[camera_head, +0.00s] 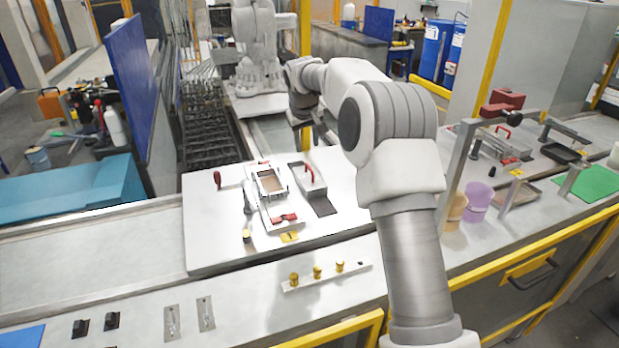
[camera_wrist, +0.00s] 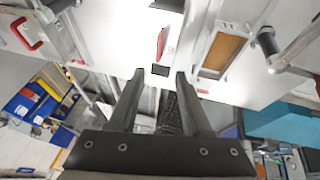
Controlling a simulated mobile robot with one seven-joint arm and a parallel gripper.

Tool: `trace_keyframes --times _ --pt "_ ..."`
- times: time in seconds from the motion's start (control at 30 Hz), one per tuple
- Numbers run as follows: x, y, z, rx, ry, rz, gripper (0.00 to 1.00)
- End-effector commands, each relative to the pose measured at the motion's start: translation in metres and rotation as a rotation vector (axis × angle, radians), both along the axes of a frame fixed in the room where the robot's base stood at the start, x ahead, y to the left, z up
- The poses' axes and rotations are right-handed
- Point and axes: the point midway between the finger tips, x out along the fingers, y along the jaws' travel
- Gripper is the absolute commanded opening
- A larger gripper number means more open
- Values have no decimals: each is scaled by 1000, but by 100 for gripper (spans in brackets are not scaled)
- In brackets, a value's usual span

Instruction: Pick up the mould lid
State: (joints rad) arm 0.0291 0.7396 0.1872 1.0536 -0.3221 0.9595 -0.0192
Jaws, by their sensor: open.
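The mould lid (camera_head: 318,187) is a grey plate with a red arched handle, lying on the white worktop right of the mould (camera_head: 271,207). The mould is an open frame with a brown filling. In the wrist view the lid's red handle (camera_wrist: 161,43) shows just beyond my fingertips, and the mould's brown filling (camera_wrist: 222,53) lies to its right. My gripper (camera_head: 308,140) is above and behind the lid in the head view. In the wrist view my gripper (camera_wrist: 161,73) has its two fingers apart with nothing between them. The handle is apart from the fingers.
Red clamp handles and a yellow tag (camera_head: 290,237) sit at the mould's front. A strip with yellow knobs (camera_head: 318,272) lies nearer. A purple cup (camera_head: 478,201) and metal posts stand right. A blue panel (camera_head: 130,75) stands left.

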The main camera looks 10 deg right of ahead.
Motion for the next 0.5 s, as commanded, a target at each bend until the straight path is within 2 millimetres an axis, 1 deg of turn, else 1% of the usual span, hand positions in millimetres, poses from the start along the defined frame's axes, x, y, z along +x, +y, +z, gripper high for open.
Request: trace_keyframes --times 0.03,0.2,0.3,0.5 --pt "4 -2 -11 1 4 0 48" --pt "18 -5 -39 0 2 0 48" --pt "22 -6 -49 1 1 -1 48" --pt "27 -8 -59 1 0 -1 48"
